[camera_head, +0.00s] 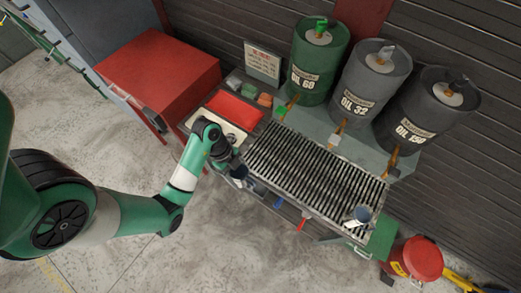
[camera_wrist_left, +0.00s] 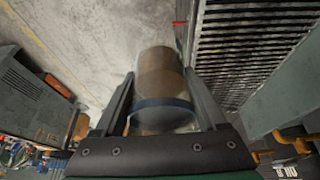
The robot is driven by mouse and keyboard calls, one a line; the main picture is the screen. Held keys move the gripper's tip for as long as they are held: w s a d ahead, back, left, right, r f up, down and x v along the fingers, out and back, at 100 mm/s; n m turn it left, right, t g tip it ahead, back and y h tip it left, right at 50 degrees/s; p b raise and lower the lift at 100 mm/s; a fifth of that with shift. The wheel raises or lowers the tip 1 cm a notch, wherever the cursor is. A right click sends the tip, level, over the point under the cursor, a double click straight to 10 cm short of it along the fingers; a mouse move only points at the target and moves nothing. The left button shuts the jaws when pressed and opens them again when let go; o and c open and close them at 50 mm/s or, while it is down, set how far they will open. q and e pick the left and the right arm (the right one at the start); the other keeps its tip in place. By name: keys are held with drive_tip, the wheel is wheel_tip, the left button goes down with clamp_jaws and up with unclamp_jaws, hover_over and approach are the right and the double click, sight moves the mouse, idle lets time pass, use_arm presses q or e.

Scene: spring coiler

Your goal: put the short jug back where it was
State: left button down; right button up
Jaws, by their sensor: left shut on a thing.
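My left gripper (camera_head: 236,170) is over the near left end of the slatted grate. In the left wrist view its two fingers (camera_wrist_left: 165,105) are shut on a see-through jug (camera_wrist_left: 160,75) with a blue band and a brownish tint. In the head view the held jug is small and partly hidden by the gripper, and I cannot tell its height. Another jug, blue-grey with a white part beside it (camera_head: 361,215), stands at the right end of the grate (camera_head: 310,165). My right gripper is not in view.
Green, grey and black oil drums (camera_head: 318,60) stand behind the grate, with taps facing it. A red cabinet (camera_head: 160,75) and a red cloth or tray (camera_head: 234,108) lie to the left. A red can (camera_head: 420,258) stands at the right. The middle of the grate is clear.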

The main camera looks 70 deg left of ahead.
use_arm(q)
drive_tip(key=shift+s+d+f, duration=0.1)
drive_tip(key=shift+s+d, duration=0.05)
drive_tip(key=shift+s, duration=0.05)
drive_tip(key=w+a+f+b, duration=0.3)
drive_tip(key=w+a+f, duration=0.1)
drive_tip(key=w+a+f+b, duration=0.4)
drive_tip(key=w+a+f, duration=0.1)
drive_tip(key=shift+w+a+f+b, duration=0.1)
drive_tip(key=shift+w+a+b, duration=0.15)
drive_tip(key=shift+a+b, duration=0.05)
drive_tip(key=shift+w+a, duration=0.2)
drive_tip(key=shift+f, duration=0.35)
wheel_tip(320, 180, down, 3)
drive_tip(key=shift+f+b, duration=0.1)
drive_tip(key=shift+b, duration=1)
drive_tip(key=shift+w+a, duration=0.1)
